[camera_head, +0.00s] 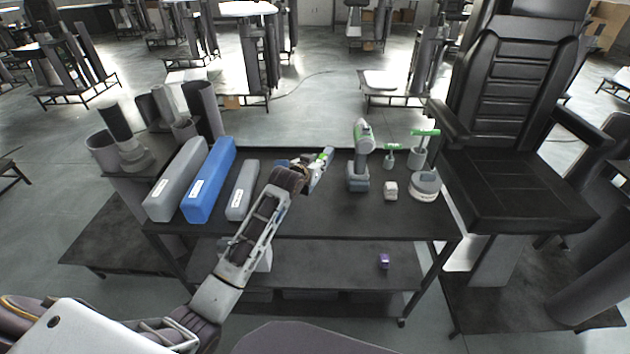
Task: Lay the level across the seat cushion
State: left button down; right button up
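The seat cushion (515,186) is the flat black padded seat of the chair at the right, and its top looks bare. I cannot pick out the level for certain. A long blue block (210,178) with a white label lies on the left of the dark table (310,220), between two grey blocks. My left gripper (324,160) is over the back middle of the table, left of a grey-green drill. Small green and blue parts show at its fingertips; I cannot tell whether it holds something. My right gripper is not in view.
A drill (360,155) stands upright, with a small white box (390,190), a round grey container (425,185) and green-handled tools near it. Grey tubes (120,140) stand at left. The chair armrest (448,122) rises beside the seat. The table's front middle is clear.

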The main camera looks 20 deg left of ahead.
pick_arm(q)
notch_tip(320, 180, down, 3)
jog(key=shift+r, duration=0.15)
notch_tip(320, 180, down, 3)
jog(key=shift+r, duration=0.15)
jog(key=shift+f, duration=0.7)
jog(key=c, duration=1.5)
grip_release()
jog(key=o, duration=0.3)
jog(key=shift+o, duration=0.2)
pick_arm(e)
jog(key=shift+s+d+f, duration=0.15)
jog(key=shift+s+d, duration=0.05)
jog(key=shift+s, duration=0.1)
